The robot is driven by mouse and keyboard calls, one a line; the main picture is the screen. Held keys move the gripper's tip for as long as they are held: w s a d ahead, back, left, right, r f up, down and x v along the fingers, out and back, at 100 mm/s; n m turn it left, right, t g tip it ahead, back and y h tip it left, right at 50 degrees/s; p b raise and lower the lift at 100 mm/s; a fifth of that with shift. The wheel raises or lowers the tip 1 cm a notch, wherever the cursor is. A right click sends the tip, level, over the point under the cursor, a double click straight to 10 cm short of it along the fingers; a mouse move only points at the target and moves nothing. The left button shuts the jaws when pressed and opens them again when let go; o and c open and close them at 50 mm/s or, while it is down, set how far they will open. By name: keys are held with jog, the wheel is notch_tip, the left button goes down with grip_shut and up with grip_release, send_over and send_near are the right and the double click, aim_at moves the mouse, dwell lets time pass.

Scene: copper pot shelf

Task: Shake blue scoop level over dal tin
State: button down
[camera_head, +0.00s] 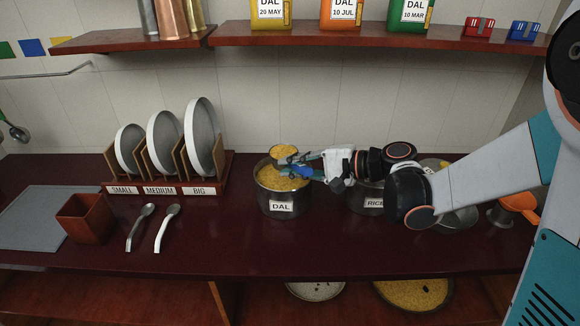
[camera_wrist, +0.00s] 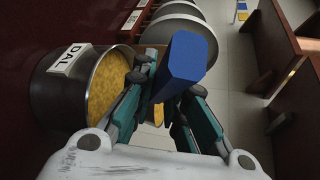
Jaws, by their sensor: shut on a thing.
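The dal tin (camera_head: 284,205) is a steel pot labelled DAL, standing on the dark red counter and filled with yellow dal. The blue scoop (camera_head: 297,170) is above the tin, its bowl heaped with yellow dal (camera_head: 284,151) over the tin's far side. My gripper (camera_head: 312,169) is shut on the scoop's blue handle, over the tin's right rim. In the wrist view the blue handle (camera_wrist: 188,62) stands between the fingers, and the tin (camera_wrist: 62,100) shows at left. The scoop's bowl is mostly hidden there behind the handle and fingers.
The rice tin (camera_head: 368,200) stands close right of the dal tin, partly behind my arm. A rack of plates (camera_head: 170,187) stands to the left. Two spoons (camera_head: 166,228) and a brown box (camera_head: 86,217) lie further left. A shelf (camera_head: 380,36) with dal packs hangs above. The front counter is clear.

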jog(key=shift+s+a+b, duration=0.25)
jog(key=shift+a+b, duration=0.05)
jog(key=shift+a, duration=0.6)
jog(key=d, duration=0.1)
jog(key=w+d, duration=0.1)
jog(key=d, duration=0.1)
jog(key=shift+d, duration=0.2)
dwell(1.4)
jog(key=shift+a, duration=0.15)
jog(key=shift+s+a, duration=0.25)
jog(key=shift+a, duration=0.45)
jog(key=shift+d+b, duration=0.1)
jog(key=shift+b, duration=0.2)
dwell(0.5)
